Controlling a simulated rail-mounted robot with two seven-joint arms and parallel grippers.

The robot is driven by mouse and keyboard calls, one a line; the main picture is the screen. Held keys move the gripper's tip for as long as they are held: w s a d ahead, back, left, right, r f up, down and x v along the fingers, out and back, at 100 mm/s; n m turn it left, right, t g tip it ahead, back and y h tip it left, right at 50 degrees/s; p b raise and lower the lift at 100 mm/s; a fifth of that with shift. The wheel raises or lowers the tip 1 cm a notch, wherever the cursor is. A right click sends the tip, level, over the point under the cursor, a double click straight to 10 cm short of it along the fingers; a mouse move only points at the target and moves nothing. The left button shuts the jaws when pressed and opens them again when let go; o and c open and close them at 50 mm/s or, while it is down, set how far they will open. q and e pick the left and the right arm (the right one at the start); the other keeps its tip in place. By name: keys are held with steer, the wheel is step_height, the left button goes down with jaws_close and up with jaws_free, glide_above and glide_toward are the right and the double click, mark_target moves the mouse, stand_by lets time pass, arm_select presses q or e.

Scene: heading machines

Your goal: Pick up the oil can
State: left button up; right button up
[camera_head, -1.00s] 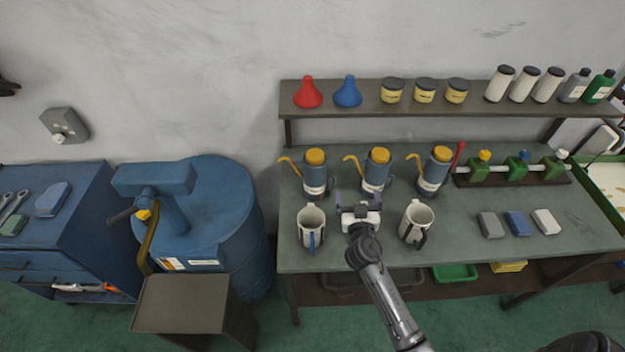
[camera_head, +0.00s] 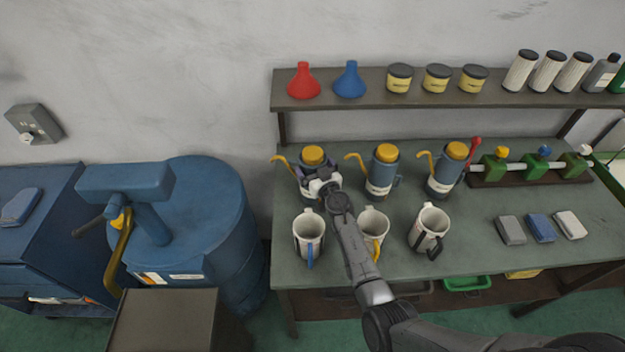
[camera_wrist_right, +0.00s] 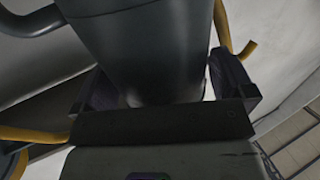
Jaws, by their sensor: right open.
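Three blue-grey oil cans with yellow caps and yellow spouts stand upright on the workbench: the left can (camera_head: 313,156), the middle can (camera_head: 383,172) and the right can (camera_head: 446,172). My right gripper (camera_head: 318,180) is at the left can, covering part of its body. In the right wrist view, the can's dark body (camera_wrist_right: 145,45) stands between the two spread fingers of the open gripper (camera_wrist_right: 165,85). Whether the fingers touch it cannot be told. My left gripper is not in view.
Three white jugs stand in front of the cans: left (camera_head: 308,230), middle (camera_head: 373,225) and right (camera_head: 432,225). A shelf (camera_head: 430,100) with funnels, tins and bottles runs behind. A green valve rack (camera_head: 530,168) and several blocks lie to the right.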

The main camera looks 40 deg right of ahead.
steer(key=shift+w+d, duration=0.1)
steer(key=shift+w, duration=0.3)
steer(key=shift+c, duration=0.2)
